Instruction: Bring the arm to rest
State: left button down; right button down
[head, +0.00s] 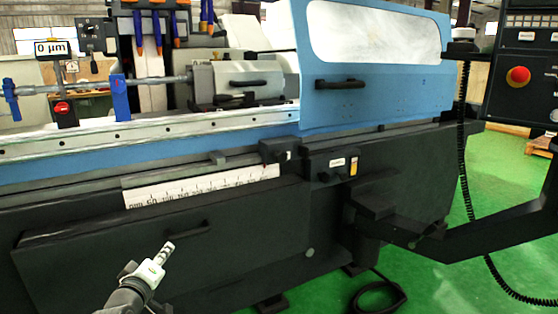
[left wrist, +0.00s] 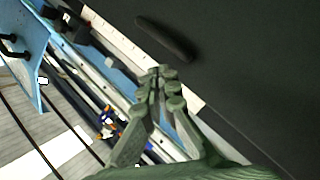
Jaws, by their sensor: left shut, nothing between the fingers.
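My left gripper (head: 167,246) is at the lower left of the head view, in front of the dark lower panel of the grinder (head: 120,250). Its fingers are shut with nothing between them. In the left wrist view the shut fingertips (left wrist: 158,72) point toward the dark panel, which has a black handle (left wrist: 165,38). In the head view the fingertips appear just below this handle (head: 187,231); I cannot tell the gap between them. My right gripper is not in view.
A white scale (head: 200,187) runs along the machine above the panel. The blue sliding door (head: 375,95) stands at the right of the bed. A control panel with a red button (head: 518,76) and its support arm (head: 490,228) are at the right. A black cable lies on the green floor (head: 440,280).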

pick_arm(q)
jog(key=s+d+f+m+g, duration=0.1)
jog(key=s+f+m+g, duration=0.25)
jog(key=s+f, duration=0.6)
jog(key=s+d+f+m+g, duration=0.2)
jog(key=s+f+m+g, duration=0.15)
jog(key=s+f, duration=0.6)
jog(key=s+f+m+g, duration=0.2)
jog(key=s+f+g, duration=0.1)
jog(key=s+f, duration=0.4)
jog(key=s+a+f+m+g+y, duration=0.1)
jog(key=s+f+m+g, duration=0.1)
jog(key=s+f, duration=0.5)
jog(key=s+g, duration=0.1)
jog(key=s, duration=0.4)
jog(key=shift+f, duration=0.2)
jog(key=shift+a, duration=0.15)
